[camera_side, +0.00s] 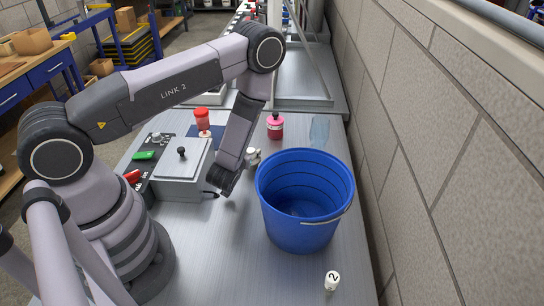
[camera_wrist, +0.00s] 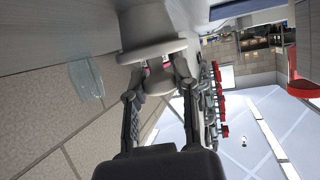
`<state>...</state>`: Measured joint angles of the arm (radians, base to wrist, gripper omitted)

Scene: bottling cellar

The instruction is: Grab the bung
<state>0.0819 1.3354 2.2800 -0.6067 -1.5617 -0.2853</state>
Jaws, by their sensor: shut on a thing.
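My gripper (camera_wrist: 160,74) is shut on a pale grey-white bung (camera_wrist: 153,50). In the wrist view the bung has a wide flared part and a narrower round part, and the fingers hold it near its lower edge. In the side view the bung (camera_side: 253,156) shows as a small pale piece at the end of my arm, left of the blue bucket. The fingertips are largely hidden there by the wrist. I cannot tell whether the bung touches the bench.
The blue bucket (camera_side: 286,225) stands right of my arm. A pink bottle (camera_side: 275,128) and a clear glass (camera_side: 319,132) stand behind it. A grey box with a lever (camera_side: 183,172) is left. The block wall (camera_side: 440,150) bounds the right.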

